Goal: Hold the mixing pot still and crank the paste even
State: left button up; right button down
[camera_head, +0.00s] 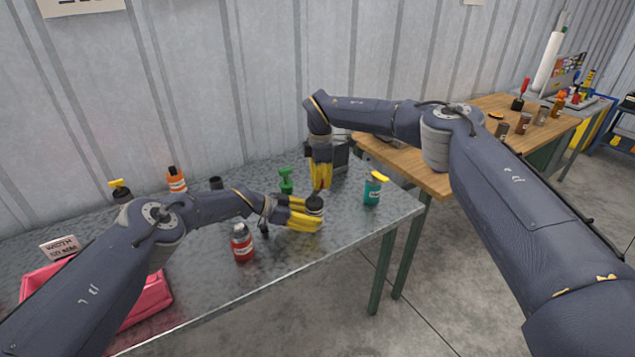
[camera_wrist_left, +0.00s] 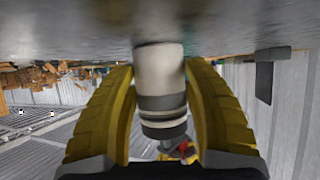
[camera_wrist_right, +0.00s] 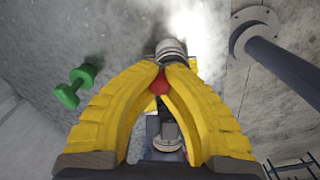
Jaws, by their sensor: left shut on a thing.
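The mixing pot (camera_head: 315,207) is a small pale and dark cylinder near the table's front right. My left gripper (camera_head: 312,214) lies low over the table with its yellow fingers on either side of the pot, shut on it. In the left wrist view the pot (camera_wrist_left: 160,85) stands between both fingers (camera_wrist_left: 160,100), upside down in that picture. My right gripper (camera_head: 321,186) points down from above the pot. In the right wrist view its fingertips (camera_wrist_right: 160,68) close around the red crank knob (camera_wrist_right: 159,84). The paste inside is hidden.
A red bottle (camera_head: 242,243) stands left of the pot and a teal bottle (camera_head: 373,188) right of it. A pink bin (camera_head: 148,297) sits at the left. The metal table (camera_head: 345,230) is bare in front.

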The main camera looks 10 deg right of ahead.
jog(key=m, duration=0.2)
jog(key=s+m, duration=0.1)
jog(key=shift+d+m, duration=0.3)
jog(key=shift+m, duration=0.1)
jog(key=shift+s+a+f+m, duration=0.1)
jog(key=shift+s+m, duration=0.4)
jog(key=shift+m, duration=1.3)
jog(key=shift+s+a+m, duration=0.15)
jog(key=shift+s+m, duration=0.3)
jog(key=shift+m, duration=1.35)
jog(key=shift+s+a+f+m, duration=0.1)
jog(key=shift+s+m, duration=0.4)
jog(key=shift+m, duration=1.3)
jog(key=shift+s+r+m, duration=0.1)
jog(key=shift+m, duration=0.6)
jog(key=shift+d+m, duration=0.1)
jog(key=shift+m, duration=0.4)
jog(key=c, duration=1.3)
grip_release()
jog(key=shift+o, duration=0.2)
jog(key=shift+r, duration=0.1)
